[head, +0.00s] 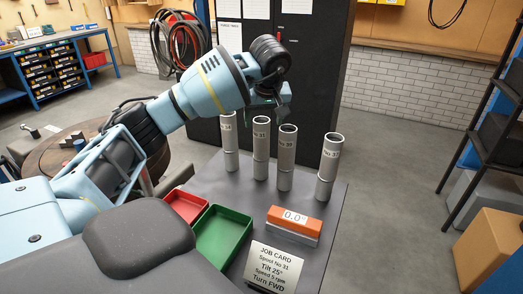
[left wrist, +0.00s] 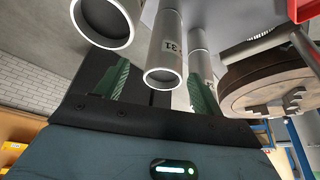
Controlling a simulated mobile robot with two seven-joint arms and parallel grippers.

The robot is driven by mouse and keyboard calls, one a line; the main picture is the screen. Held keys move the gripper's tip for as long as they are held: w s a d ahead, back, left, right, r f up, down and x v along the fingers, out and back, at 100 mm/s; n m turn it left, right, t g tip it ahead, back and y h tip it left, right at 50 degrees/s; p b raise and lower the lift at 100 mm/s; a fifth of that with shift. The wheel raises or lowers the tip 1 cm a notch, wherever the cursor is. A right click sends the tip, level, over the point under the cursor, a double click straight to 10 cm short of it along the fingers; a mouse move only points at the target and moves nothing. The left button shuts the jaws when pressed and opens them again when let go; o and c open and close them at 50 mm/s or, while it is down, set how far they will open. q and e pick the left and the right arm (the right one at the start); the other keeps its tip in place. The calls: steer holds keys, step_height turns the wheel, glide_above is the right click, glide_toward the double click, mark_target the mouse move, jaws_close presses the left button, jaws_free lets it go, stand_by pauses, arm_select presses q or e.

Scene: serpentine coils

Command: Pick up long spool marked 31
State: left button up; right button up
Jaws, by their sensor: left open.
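The long spool marked 31 (head: 261,150) is a grey upright tube with a white label, second from the left in a row on the grey table. In the left wrist view the spool marked 31 (left wrist: 165,50) appears between my green fingers, its open end facing the camera. My left gripper (head: 272,104) is just above the tops of the middle spools. It is open and empty in the left wrist view (left wrist: 161,88). I cannot tell whether the fingers reach down beside the spool. My right gripper is not in view.
Similar spools stand close by: one left (head: 229,145), one right (head: 286,162), one farther right (head: 328,168). A red tray (head: 186,205), a green tray (head: 222,238), an orange 0.0° gauge (head: 294,222) and a job card (head: 272,266) sit nearer on the table.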

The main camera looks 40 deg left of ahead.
mark_target(261, 150)
arm_select(q)
steer(key=shift+s+x, duration=0.2)
steer(key=shift+x, duration=2.3)
steer(key=shift+a, duration=0.15)
jaws_close()
